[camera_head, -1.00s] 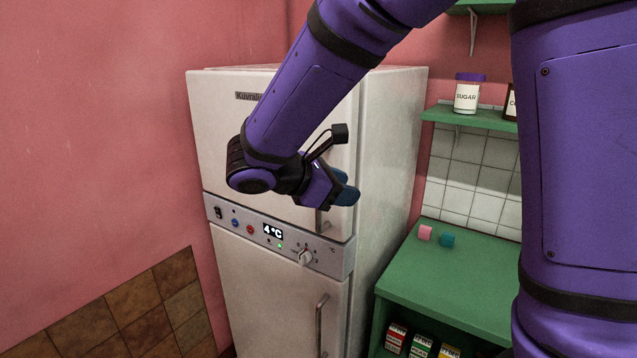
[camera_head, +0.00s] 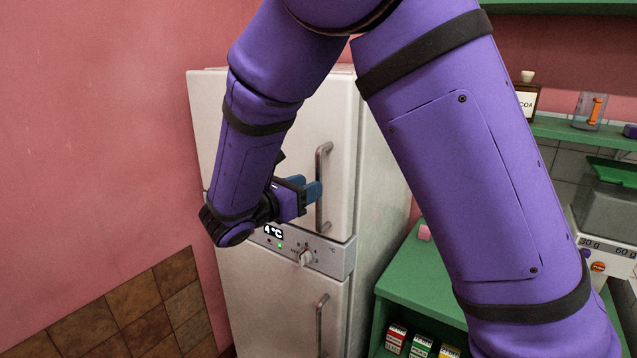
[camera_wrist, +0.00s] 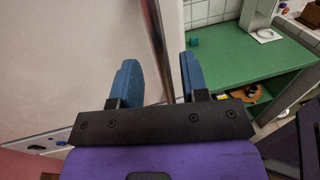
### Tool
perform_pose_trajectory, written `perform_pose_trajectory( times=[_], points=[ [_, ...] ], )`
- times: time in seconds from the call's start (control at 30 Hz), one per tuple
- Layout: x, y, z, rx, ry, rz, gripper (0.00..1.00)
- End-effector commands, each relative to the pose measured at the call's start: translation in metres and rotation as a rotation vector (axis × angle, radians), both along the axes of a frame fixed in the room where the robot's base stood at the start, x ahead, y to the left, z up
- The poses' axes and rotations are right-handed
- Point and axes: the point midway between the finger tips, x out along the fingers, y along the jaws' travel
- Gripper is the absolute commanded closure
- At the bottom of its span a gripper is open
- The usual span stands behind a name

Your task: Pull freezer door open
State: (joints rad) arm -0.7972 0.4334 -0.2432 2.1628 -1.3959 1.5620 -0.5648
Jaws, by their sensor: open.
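The white fridge-freezer has an upper door (camera_head: 335,125) and a lower door (camera_head: 270,300), both looking shut. The upper door's vertical metal handle (camera_head: 323,165) is near its right edge. My gripper (camera_head: 312,190) is at the lower half of this handle, its blue fingers pointing right. In the wrist view my gripper (camera_wrist: 158,68) is open, and a metal bar that looks like the handle (camera_wrist: 153,30) runs between the finger lines. I cannot tell whether the fingers touch it. My forearm hides the upper door's left part.
A control panel (camera_head: 325,256) with a knob lies between the doors; the lower door has its own handle (camera_head: 321,320). The tiled wall corner is left.

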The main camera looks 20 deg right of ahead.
Motion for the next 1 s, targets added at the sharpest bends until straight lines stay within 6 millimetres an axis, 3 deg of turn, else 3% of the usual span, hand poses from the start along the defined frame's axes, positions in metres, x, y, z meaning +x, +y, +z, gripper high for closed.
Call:
perform_pose_trajectory(
  times=[0.1,0.3,0.67,0.83,1.0],
  points=[
    [0.007,-0.017,0.000,0.000,0.000,-0.002,0.59],
    [0.015,-0.033,0.000,0.001,0.000,-0.001,0.59],
    [0.016,-0.036,0.000,0.001,0.000,0.000,0.59],
    [0.016,-0.036,0.000,0.001,0.000,0.000,0.98],
    [0.016,-0.036,0.000,0.001,0.000,0.000,1.00]
  ],
)
